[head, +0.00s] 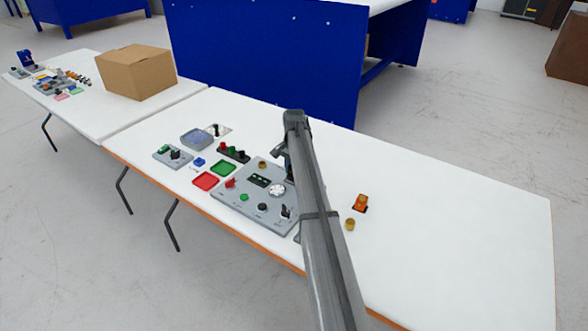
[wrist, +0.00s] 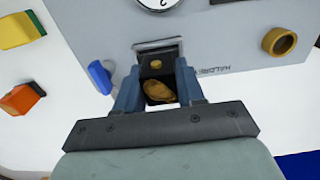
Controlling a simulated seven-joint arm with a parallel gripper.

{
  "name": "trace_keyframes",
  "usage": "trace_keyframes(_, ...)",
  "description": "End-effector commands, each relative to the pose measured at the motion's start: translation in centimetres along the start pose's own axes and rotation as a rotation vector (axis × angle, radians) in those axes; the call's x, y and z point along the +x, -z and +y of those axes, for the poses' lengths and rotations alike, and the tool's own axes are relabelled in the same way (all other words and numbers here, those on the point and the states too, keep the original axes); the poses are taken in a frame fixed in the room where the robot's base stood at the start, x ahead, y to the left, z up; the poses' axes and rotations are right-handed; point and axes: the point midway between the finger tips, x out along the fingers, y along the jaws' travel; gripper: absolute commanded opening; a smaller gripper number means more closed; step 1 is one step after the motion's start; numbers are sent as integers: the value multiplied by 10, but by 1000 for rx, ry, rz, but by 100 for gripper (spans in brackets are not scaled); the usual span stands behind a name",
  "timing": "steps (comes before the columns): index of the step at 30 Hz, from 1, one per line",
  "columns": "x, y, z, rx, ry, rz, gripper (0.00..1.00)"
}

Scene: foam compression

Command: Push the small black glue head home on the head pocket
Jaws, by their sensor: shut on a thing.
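In the wrist view my gripper (wrist: 157,76) has its blue fingers closed on the sides of the small black glue head (wrist: 152,69). The glue head carries a small brass button and a brown-gold oval part (wrist: 160,93). Its far end is at the dark rectangular head pocket (wrist: 158,46) on the grey panel (wrist: 215,45). I cannot tell how deep it sits in the pocket. In the head view my arm covers the gripper, the glue head and the pocket; the grey panel (head: 225,205) shows to the left of the arm.
A brass ring (wrist: 280,43) and a white dial (head: 277,190) are on the panel. A blue part (wrist: 101,78) is close to the left finger. An orange part (head: 361,202) stands right of my arm; the table beyond is clear.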

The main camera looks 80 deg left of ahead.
Motion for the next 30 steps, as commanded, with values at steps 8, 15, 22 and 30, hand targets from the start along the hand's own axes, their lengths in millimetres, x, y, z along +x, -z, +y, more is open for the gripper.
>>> trace_keyframes(8, 0, 0, 0, 0, 0, 0, 0)
trace_keyframes(15, 2, 0, 0, 0, 0, 0, 0)
trace_keyframes(22, 6, 0, 0, 0, 0, 0, 0)
trace_keyframes(30, 10, 0, 0, 0, 0, 0, 0)
